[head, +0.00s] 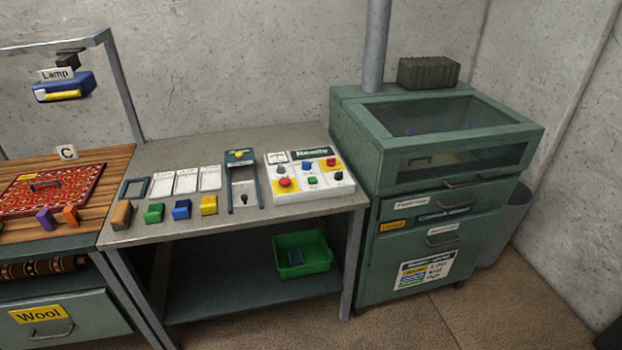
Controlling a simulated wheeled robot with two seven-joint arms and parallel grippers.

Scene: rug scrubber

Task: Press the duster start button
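A white control panel (300,195) with a display reading "Ready" sits on the right end of the grey metal table. It carries a green button (312,181), a blue button (307,166), a red button (331,163), a red button on a yellow patch (285,182) and a black knob (338,175). The button labels are too small to read, so I cannot tell which is the duster start. A green cabinet machine (355,150) with a glass-topped lid stands right of the table; I cannot tell whether it is the duster. Neither gripper is in view.
The grey table (240,140) also holds a brown, a green, a blue and a yellow block (209,205), white cards and a dark frame. A green bin (302,262) sits on its lower shelf. A patterned red rug (50,190) lies on the wooden bench at left. Floor in front is clear.

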